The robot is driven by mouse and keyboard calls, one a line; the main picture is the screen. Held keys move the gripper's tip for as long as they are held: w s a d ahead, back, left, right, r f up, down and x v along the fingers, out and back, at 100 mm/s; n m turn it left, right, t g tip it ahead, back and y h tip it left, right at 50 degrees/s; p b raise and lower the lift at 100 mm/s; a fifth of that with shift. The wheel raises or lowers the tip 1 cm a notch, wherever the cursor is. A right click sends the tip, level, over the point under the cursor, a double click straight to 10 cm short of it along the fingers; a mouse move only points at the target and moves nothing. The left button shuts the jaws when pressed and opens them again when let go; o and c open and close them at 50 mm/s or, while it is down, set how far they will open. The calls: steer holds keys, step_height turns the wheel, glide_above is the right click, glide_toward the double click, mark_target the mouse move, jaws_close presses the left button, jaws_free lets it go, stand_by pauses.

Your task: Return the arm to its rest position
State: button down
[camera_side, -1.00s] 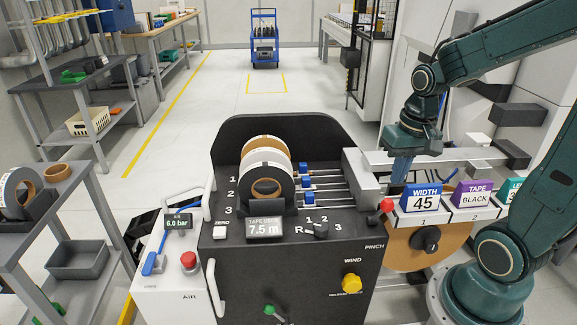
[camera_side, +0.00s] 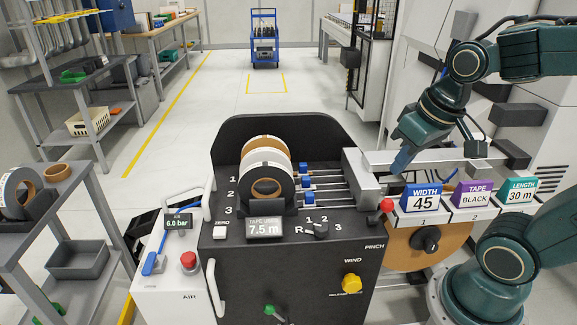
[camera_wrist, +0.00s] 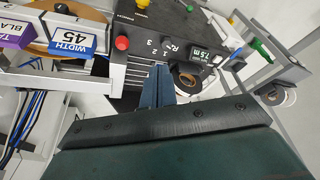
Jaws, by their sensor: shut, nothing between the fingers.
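My gripper (camera_side: 402,160) hangs above the right end of the black machine, tilted down to the left, near the grey block (camera_side: 361,181). Its blue fingers are together with nothing between them. In the wrist view the shut fingers (camera_wrist: 158,88) point toward the machine's panel. My green arm reaches in from the right side of the side view.
The black machine (camera_side: 300,262) carries tape rolls (camera_side: 265,172), a red knob (camera_side: 387,204) and a yellow knob (camera_side: 352,283). Signs for width (camera_side: 421,198), tape (camera_side: 473,194) and length (camera_side: 518,191) stand just below my gripper.

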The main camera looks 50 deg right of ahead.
steer(key=shift+s+a+r+n+t+y, duration=0.3)
steer(key=shift+s+a+r+n+t, duration=0.5)
steer(key=shift+s+a+r+n, duration=0.65)
steer(key=shift+a, duration=0.15)
